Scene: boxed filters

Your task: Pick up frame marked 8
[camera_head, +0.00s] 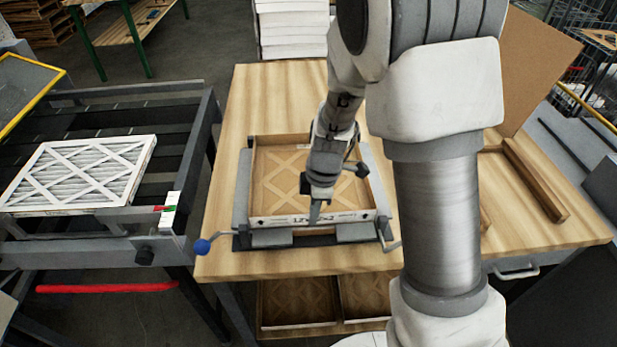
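A wooden frame (372,214) with a lattice of crossed strips lies in a dark metal fixture (242,190) on the wooden table. Its front edge carries a printed label, partly covered by my gripper; I cannot make out an 8 on it. My gripper (315,213) points down at the middle of this front edge, over or against it. Whether its fingers are apart or closed on the edge is too small to tell. More lattice frames (298,302) lie on a shelf under the table, with no readable marks.
A white pleated filter (80,175) lies on the dark roller conveyor (125,102) at left. White stacked items (292,28) stand behind the table. Wooden strips (535,178) and a brown board (535,68) are at right.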

